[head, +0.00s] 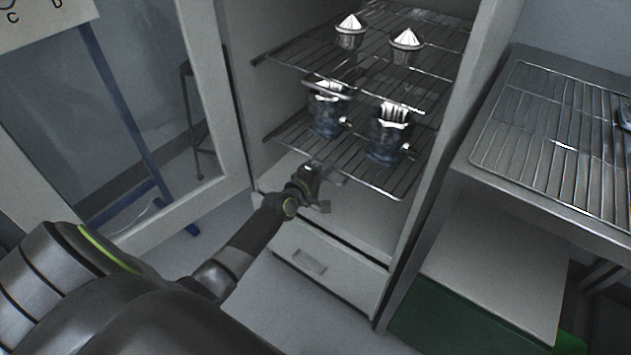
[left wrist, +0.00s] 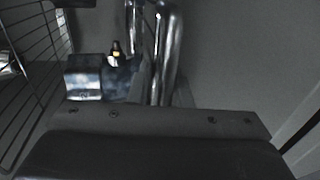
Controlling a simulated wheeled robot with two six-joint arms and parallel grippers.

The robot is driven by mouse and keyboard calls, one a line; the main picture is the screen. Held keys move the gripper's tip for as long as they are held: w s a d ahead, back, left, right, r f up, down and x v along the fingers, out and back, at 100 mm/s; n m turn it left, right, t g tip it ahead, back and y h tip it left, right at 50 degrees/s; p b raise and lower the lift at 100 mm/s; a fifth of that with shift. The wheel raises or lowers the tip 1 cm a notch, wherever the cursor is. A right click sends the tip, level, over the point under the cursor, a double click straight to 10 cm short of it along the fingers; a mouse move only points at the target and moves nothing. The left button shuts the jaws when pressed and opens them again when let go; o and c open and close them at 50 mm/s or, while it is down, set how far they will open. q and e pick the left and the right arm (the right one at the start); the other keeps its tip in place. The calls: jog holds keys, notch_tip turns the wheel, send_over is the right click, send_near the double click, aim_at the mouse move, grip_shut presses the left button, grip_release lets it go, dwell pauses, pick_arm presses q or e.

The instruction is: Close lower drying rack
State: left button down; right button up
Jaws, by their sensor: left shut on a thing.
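The lower drying rack (head: 345,158) is a wire shelf inside the open cabinet. Two dark blue and metallic housings (head: 387,142) (head: 325,118) stand on it. My left gripper (head: 318,190) is at the front left part of this rack and is shut on its front edge; the exact contact is hard to make out. In the left wrist view, wire bars (left wrist: 28,75) run along the left, and shiny metal bars (left wrist: 166,50) rise beyond the dark gripper body. My right gripper is not in view.
The upper rack (head: 385,75) above holds two metal parts with pale conical tops (head: 350,30). The glass cabinet door (head: 150,90) stands open at left. A drawer (head: 310,262) is shut below. A bench with a wire grid (head: 545,135) stands at right.

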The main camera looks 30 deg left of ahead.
pick_arm(q)
jog(key=shift+f, duration=0.35)
jog(key=c, duration=1.5)
grip_release()
jog(key=shift+w, duration=0.25)
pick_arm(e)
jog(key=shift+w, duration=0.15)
pick_arm(q)
jog(key=shift+r, duration=0.1)
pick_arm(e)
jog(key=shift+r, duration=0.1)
